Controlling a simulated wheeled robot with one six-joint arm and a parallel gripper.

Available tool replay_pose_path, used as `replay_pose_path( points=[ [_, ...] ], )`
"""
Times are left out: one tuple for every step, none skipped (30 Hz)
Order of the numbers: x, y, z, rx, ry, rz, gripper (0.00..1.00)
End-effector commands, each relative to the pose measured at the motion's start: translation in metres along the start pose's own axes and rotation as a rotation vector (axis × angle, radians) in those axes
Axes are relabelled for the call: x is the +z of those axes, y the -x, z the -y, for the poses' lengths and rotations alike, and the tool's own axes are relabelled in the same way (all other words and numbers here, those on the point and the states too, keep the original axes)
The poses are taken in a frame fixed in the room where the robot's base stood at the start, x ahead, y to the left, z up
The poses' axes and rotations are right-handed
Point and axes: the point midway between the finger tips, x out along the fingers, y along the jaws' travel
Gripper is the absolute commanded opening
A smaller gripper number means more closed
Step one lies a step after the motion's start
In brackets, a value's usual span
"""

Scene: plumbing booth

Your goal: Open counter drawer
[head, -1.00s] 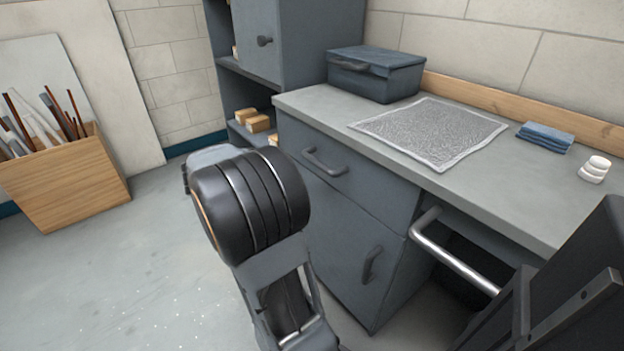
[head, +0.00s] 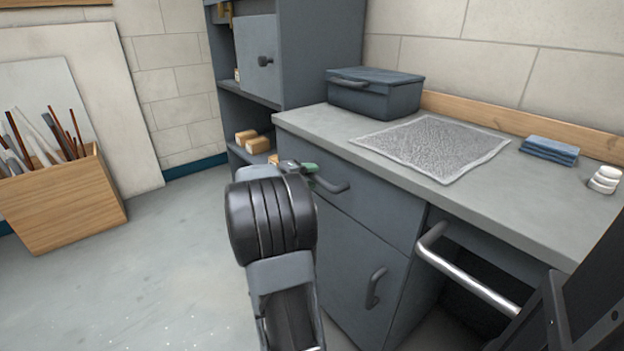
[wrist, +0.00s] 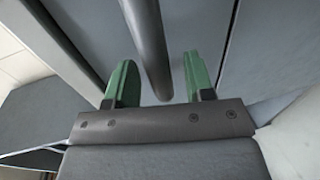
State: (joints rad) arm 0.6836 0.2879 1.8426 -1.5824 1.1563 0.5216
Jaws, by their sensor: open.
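The counter drawer (head: 375,210) is a grey front under the worktop and looks shut. Its dark bar handle (head: 334,186) shows in the head view, with its left end partly hidden by my gripper. My gripper (head: 308,169) is at that left end, and my arm hides part of it. In the wrist view my gripper (wrist: 160,68) is open, with two green fingers apart. The handle (wrist: 148,40) runs between the fingers with a gap on both sides, nearer the left one. The drawer front (wrist: 188,22) lies behind it.
A cupboard door with its own handle (head: 375,288) is below the drawer. A metal rail (head: 465,270) sticks out to the right. A toolbox (head: 376,95), a mesh mat (head: 435,147) and blue cloths (head: 549,151) lie on the counter (head: 390,157).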

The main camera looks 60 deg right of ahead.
Motion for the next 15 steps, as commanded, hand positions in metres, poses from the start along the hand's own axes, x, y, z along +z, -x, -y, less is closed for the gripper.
replay_pose_path(
  points=[
    [0.0004,-0.0041,0.0005,0.0,-0.001,0.002,0.48],
    [0.0005,-0.0058,0.0002,0.0,-0.001,0.002,0.48],
    [0.0005,-0.0076,-0.0001,0.001,-0.001,0.002,0.48],
    [0.0005,-0.0085,-0.0003,0.001,-0.001,0.001,0.48],
    [0.0004,-0.0093,-0.0004,0.001,-0.001,0.001,0.48],
    [0.0003,-0.01,-0.0005,0.001,-0.001,0.001,0.48],
    [0.0002,-0.0103,-0.0006,0.001,-0.001,0.0,0.48],
    [0.0002,-0.0105,-0.0006,0.001,-0.001,0.0,0.48],
    [0.0002,-0.0107,-0.0006,0.001,-0.001,0.0,0.48],
    [0.0001,-0.0107,-0.0007,0.001,-0.001,0.0,0.48],
    [0.0001,-0.0106,-0.0007,0.001,-0.001,0.0,0.48],
    [0.0001,-0.0106,-0.0007,0.001,-0.001,0.0,0.48],
    [0.0001,-0.0105,-0.0006,0.001,-0.001,0.0,0.48],
    [0.0002,-0.0105,-0.0006,0.001,-0.001,0.0,0.48],
    [0.0002,-0.0105,-0.0006,0.001,-0.001,0.0,0.47]
  ],
)
